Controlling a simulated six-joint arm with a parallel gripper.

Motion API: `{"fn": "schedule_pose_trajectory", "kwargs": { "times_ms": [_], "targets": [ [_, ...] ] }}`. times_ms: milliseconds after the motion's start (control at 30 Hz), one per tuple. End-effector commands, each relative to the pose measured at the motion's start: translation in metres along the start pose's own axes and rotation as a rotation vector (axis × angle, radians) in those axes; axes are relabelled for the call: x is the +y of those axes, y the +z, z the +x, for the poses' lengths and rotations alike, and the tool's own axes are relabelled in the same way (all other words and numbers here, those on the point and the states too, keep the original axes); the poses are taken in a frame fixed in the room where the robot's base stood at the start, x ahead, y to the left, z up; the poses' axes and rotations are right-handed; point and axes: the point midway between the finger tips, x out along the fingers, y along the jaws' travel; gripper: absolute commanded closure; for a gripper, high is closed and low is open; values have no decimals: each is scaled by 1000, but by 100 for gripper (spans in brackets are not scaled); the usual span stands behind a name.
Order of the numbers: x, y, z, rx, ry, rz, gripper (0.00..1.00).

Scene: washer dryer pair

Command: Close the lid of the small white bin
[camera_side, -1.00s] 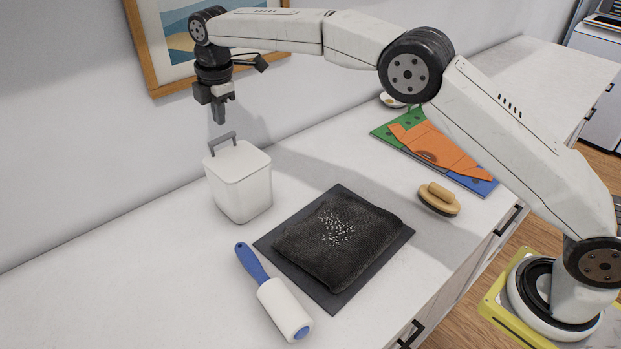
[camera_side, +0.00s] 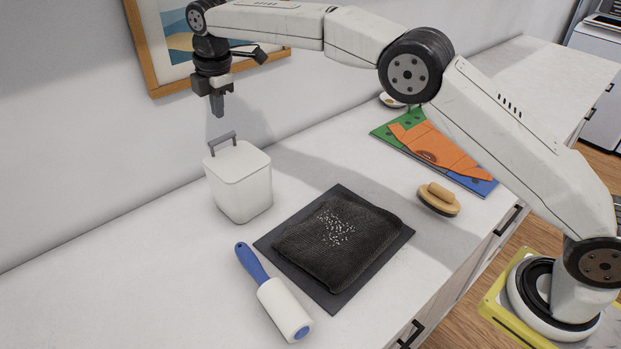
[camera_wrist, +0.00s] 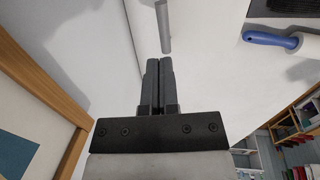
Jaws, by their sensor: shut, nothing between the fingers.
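The small white bin (camera_side: 240,192) stands upright on the white counter near the wall. Its lid (camera_side: 238,162) lies flat across the top and looks shut. A grey handle (camera_side: 222,143) rises at the lid's back left edge. My gripper (camera_side: 218,114) points down above the handle and a little behind it, apart from the bin. The gripper is shut and empty. In the wrist view the shut fingers (camera_wrist: 159,62) show, with the grey handle (camera_wrist: 163,27) just beyond their tips.
A dark cloth with white specks (camera_side: 338,235) lies on a dark mat (camera_side: 334,303). A blue-handled lint roller (camera_side: 284,308) lies in front of the bin. A wooden brush (camera_side: 438,198) lies to the right. A framed picture (camera_side: 170,84) hangs on the wall behind my gripper.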

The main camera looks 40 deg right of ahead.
Motion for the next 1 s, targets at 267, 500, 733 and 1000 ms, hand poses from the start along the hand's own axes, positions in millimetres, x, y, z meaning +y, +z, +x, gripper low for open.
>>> {"fn": "schedule_pose_trajectory", "kwargs": {
  "times_ms": [267, 500, 733, 1000],
  "targets": [
    [0, 0, -4, 0, 1, 0, 100],
    [0, 0, -27, 1, 3, 0, 100],
    [0, 0, -55, 1, 3, 0, 100],
    [0, 0, -72, 0, 1, 0, 100]
  ]
}}
